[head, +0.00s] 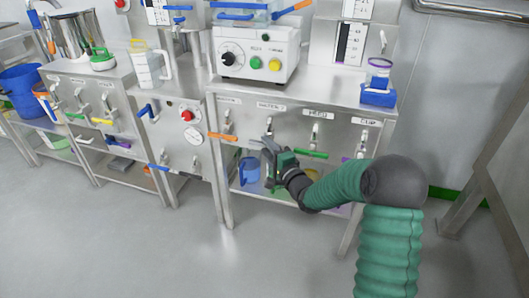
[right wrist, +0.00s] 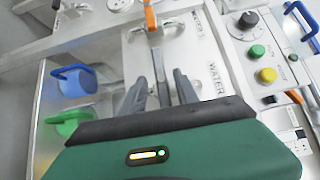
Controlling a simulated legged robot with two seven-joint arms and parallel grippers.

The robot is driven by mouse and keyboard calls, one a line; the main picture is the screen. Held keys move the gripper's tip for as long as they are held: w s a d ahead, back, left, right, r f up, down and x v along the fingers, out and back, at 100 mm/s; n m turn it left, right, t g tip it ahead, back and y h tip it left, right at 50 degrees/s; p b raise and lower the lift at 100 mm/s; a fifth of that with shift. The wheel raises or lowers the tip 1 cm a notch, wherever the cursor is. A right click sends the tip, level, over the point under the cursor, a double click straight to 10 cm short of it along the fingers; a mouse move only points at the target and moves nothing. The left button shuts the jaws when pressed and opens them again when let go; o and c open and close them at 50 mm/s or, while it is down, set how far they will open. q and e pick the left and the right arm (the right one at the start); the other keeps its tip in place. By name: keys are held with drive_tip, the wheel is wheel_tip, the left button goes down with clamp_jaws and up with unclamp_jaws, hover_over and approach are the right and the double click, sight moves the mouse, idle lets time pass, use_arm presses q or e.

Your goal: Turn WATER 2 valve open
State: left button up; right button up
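The WATER 2 valve is on the front panel of the middle steel bench, under its label (head: 271,106); in the right wrist view the label WATER (right wrist: 216,78) shows with its number unclear. My right gripper (head: 268,150) is in front of this valve and hides most of it. In the right wrist view my right gripper (right wrist: 159,90) has its two grey fingers apart. A slim grey part (right wrist: 158,68) shows between them, probably the valve's lever; I cannot tell if they touch it. My left gripper is not in view.
The neighbouring valve has an orange handle (head: 222,136), close beside my gripper. To the right is a green-handled valve (head: 311,153). A blue jug (head: 249,171) stands on the shelf below. A control box (head: 254,54) sits on the bench top. The floor in front is clear.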

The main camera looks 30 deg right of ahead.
drive_tip(key=shift+w, duration=0.95)
drive_tip(key=shift+r, duration=0.1)
clamp_jaws()
